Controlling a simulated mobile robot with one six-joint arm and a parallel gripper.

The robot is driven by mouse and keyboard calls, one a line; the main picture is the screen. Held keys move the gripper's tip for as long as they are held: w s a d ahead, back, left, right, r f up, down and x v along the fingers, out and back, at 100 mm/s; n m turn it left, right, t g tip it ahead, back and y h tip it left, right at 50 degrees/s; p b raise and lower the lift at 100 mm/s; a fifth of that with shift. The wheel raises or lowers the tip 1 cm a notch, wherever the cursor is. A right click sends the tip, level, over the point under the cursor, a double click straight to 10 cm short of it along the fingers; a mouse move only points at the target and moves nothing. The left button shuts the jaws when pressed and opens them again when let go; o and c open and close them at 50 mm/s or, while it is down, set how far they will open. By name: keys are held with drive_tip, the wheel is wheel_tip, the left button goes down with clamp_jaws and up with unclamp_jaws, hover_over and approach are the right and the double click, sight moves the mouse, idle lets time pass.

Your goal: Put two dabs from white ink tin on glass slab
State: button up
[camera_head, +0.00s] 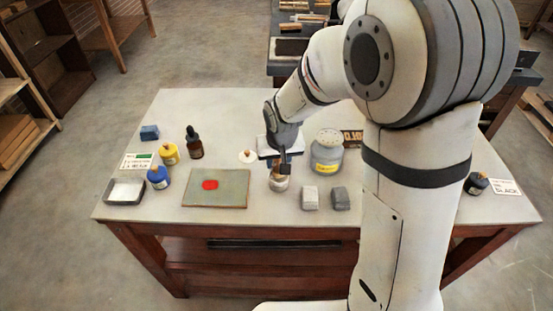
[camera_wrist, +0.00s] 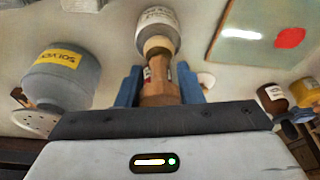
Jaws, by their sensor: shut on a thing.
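The white ink tin (camera_head: 279,184) stands on the table, right of the glass slab (camera_head: 230,201). Its label also shows in the wrist view (camera_wrist: 157,16). My gripper (camera_head: 283,166) is directly above the tin, pointing down. In the wrist view its blue fingers (camera_wrist: 158,88) are shut on a brown wooden-handled tool (camera_wrist: 158,98). The tool's far end meets the tin's mouth; whether it is in the ink is hidden. The slab has one red dab (camera_head: 210,184) near its middle; no white dab is clear. A pale streak on it in the wrist view looks like glare.
A large grey solvent jar (camera_head: 327,156) stands close right of my gripper. A white disc (camera_head: 247,156), a dark dropper bottle (camera_head: 194,143), yellow (camera_head: 169,154) and blue (camera_head: 158,177) pots stand left.

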drive_tip(key=shift+f+b, duration=0.55)
drive_tip(key=shift+b, duration=0.05)
idle(1.8)
drive_tip(key=shift+r, duration=0.1)
drive_tip(key=shift+r+p, duration=2.35)
drive_tip(key=shift+r, duration=1.15)
